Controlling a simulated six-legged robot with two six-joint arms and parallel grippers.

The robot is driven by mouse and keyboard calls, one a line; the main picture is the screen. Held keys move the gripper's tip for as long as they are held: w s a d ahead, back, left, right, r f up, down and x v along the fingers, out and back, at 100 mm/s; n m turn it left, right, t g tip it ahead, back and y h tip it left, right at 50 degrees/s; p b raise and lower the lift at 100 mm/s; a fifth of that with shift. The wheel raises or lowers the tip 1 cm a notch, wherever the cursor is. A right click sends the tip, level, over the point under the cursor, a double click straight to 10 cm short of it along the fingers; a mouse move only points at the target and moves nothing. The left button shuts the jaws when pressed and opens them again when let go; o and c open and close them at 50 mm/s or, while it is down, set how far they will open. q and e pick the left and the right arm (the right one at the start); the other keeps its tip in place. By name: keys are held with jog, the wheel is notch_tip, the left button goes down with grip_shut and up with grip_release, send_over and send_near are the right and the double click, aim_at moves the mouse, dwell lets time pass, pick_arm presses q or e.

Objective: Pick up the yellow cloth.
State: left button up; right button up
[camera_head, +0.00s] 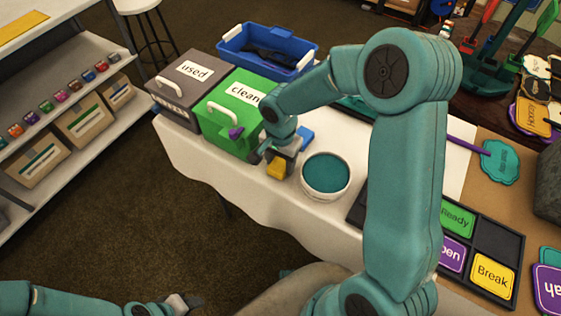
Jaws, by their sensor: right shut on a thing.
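The yellow cloth (276,170) is a small folded piece at the front edge of the white-covered table (190,160). My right gripper (279,157) points down and is shut on it. Whether the cloth touches the table is hard to tell. My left gripper (183,303) is low at the bottom left, away from the table and the cloth; its fingers are too small to read.
Close by are a green "clean" box (215,122) with a purple item (236,133), a blue item (306,138) and a round teal-topped tub (325,175). A grey "used" box (180,100), a blue crate (235,48) and a sign tray (512,252) stand farther off.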

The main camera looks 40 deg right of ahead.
aim_at(280, 163)
notch_tip(280, 163, up, 20)
jog(key=p, duration=0.1)
jog(key=shift+f+p, duration=0.25)
jog(key=shift+p, duration=0.1)
